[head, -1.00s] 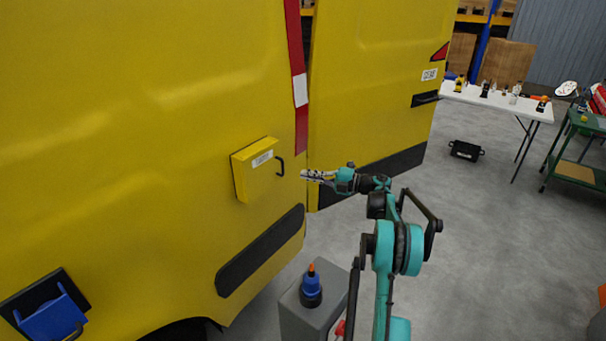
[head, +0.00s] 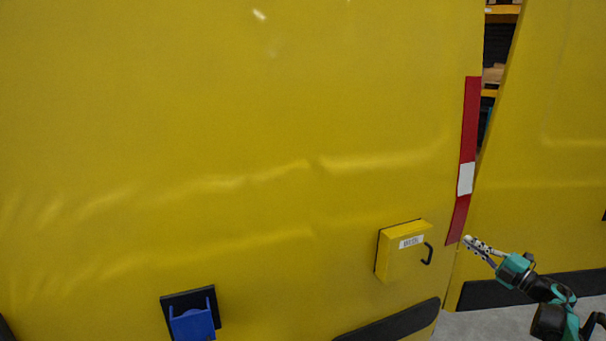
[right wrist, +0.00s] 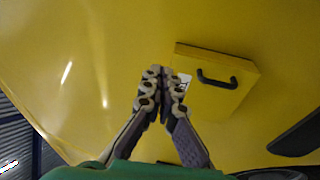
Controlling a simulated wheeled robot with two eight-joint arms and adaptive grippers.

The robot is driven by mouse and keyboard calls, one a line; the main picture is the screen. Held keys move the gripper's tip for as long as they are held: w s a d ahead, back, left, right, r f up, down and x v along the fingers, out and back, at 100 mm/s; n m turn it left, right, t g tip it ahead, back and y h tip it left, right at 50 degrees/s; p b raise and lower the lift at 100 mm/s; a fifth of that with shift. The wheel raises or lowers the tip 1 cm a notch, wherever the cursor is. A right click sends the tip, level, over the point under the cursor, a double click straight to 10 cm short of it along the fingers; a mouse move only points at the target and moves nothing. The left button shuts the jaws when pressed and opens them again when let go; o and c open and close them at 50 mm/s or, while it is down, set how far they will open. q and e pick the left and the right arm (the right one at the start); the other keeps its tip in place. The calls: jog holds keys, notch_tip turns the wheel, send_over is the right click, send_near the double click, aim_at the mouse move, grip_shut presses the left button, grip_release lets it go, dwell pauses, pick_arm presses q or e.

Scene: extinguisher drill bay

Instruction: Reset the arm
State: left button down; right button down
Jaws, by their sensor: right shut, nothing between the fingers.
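My right arm (head: 562,306) comes in at the lower right of the head view. Its right gripper (head: 470,241) is shut and empty, close to the yellow van panel and just right of a yellow box with a black handle (head: 400,252). In the right wrist view the gripper (right wrist: 160,80) shows with its fingers together, and the box (right wrist: 218,98) with its handle is to the right of the fingertips. The fingers appear apart from the handle. My left gripper is not in view.
The yellow van side (head: 220,120) fills most of the head view. A blue holder on a black plate (head: 192,322) is at the lower left. A red and white strip (head: 465,180) runs beside the door gap. Some grey floor (head: 490,322) shows at the lower right.

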jog(key=w+a+r+m+t+h, duration=0.1)
jog(key=a+r+m+h, duration=0.2)
jog(key=r, duration=0.3)
jog(key=a+r+m+t+h, duration=0.2)
jog(key=r+m+h, duration=0.1)
jog(key=r+m, duration=0.15)
jog(key=w+a+r+m+t+h, duration=0.1)
jog(key=a+r+m+h, duration=0.15)
jog(key=r, duration=0.35)
jog(key=s+a+r+m+g+h, duration=0.1)
jog(key=s+a+m+g+h, duration=0.1)
jog(key=s+a+m+h, duration=0.45)
jog(key=s+a+f+m+g+y, duration=0.1)
jog(key=s+a+f+m+g, duration=0.1)
jog(key=s+a+f+g, duration=0.2)
jog(key=s+a+f+m+g+y, duration=0.2)
jog(key=s+a+f+g, duration=0.2)
jog(key=s+a+f, duration=0.7)
jog(key=s+a+f+m+g+y, duration=0.2)
jog(key=s+a+f, duration=0.6)
jog(key=s+f, duration=0.7)
jog(key=s+m+g, duration=0.1)
jog(key=s+g, duration=0.1)
jog(key=shift+s+a+f, duration=0.15)
jog(key=shift+s+a, duration=0.1)
jog(key=shift+s, duration=0.05)
jog(key=shift+d, duration=0.1)
